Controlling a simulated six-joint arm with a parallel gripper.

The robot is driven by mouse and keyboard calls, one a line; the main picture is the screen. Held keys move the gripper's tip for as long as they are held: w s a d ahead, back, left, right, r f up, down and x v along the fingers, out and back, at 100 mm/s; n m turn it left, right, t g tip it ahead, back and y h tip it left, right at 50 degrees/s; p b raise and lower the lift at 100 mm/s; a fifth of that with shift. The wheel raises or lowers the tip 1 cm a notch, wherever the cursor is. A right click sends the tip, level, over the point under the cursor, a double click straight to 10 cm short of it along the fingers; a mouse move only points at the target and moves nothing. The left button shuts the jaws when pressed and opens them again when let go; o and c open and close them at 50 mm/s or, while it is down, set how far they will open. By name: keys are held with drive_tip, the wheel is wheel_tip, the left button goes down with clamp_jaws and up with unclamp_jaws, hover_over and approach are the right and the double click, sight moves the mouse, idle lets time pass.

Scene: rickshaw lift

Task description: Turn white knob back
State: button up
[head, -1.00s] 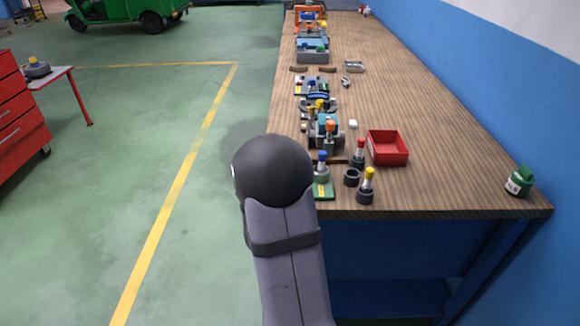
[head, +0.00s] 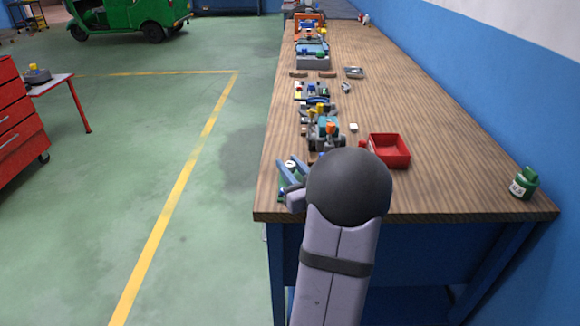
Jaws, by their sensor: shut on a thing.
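A small round white knob (head: 290,163) with a dark spot shows near the left edge of the wooden bench. My gripper (head: 291,168) is just left of my dark, rounded wrist, low over the bench corner. Its bluish fingers close around the white knob, though the contact is small and partly hidden. A bit of green shows beneath the fingers. My wrist and arm cover the bench to the right of the gripper, including the pegs at the front.
A red tray (head: 389,150) stands to the right of my wrist. A green bottle (head: 524,183) is near the right corner. Small parts and toy-like assemblies (head: 325,132) line the bench's left side behind the gripper. The bench's middle and right are mostly clear.

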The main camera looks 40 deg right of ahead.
drive_tip(key=shift+r+n+y, duration=0.15)
drive_tip(key=shift+n+y, duration=0.35)
drive_tip(key=shift+y, duration=0.1)
drive_tip(key=o, duration=1)
drive_tip(key=shift+o, duration=0.2)
drive_tip(key=shift+a+m+h, duration=0.1)
drive_tip(key=shift+m+h, duration=0.5)
drive_tip(key=shift+h, duration=0.3)
